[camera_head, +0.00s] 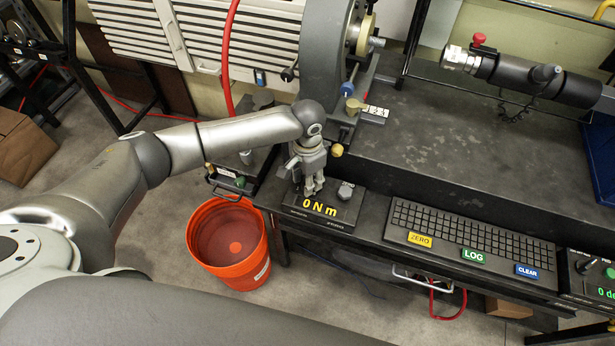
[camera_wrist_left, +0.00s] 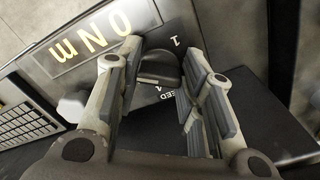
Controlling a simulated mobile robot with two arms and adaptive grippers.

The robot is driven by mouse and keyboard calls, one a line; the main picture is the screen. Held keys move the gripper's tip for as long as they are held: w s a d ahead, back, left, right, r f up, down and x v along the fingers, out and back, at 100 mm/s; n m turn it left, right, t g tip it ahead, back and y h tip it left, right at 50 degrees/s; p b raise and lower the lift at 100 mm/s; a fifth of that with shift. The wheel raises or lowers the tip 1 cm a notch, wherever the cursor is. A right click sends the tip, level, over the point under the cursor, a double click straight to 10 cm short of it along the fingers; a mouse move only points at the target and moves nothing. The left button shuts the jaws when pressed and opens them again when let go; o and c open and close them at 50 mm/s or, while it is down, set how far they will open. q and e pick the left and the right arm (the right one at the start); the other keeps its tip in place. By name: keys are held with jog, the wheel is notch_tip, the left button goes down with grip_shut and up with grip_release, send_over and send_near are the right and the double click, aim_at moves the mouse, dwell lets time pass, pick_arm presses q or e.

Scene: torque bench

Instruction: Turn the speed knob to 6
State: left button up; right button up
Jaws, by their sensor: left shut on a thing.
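My left gripper (camera_head: 313,187) reaches down over the left part of the dark control box (camera_head: 345,222) on the bench. In the left wrist view its fingers stand on both sides of the dark speed knob (camera_wrist_left: 158,70), and the gripper is shut on it. A "1" and part of the word "SPEED" show on the panel around the knob; its pointer setting is hard to read. The knob is hidden by the fingers in the head view. The yellow display (camera_head: 323,207) reads "0 N m". My right gripper is not in view.
A second, grey knob (camera_head: 346,190) is close to the right of my left gripper. A keyboard (camera_head: 470,232) with ZERO, LOG and CLEAR keys lies further right. An orange bucket (camera_head: 228,245) stands on the floor. Machine parts rise behind the box.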

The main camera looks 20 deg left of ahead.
pick_arm(q)
jog(key=o, duration=1)
notch_tip(320, 180, up, 12)
dwell(0.3)
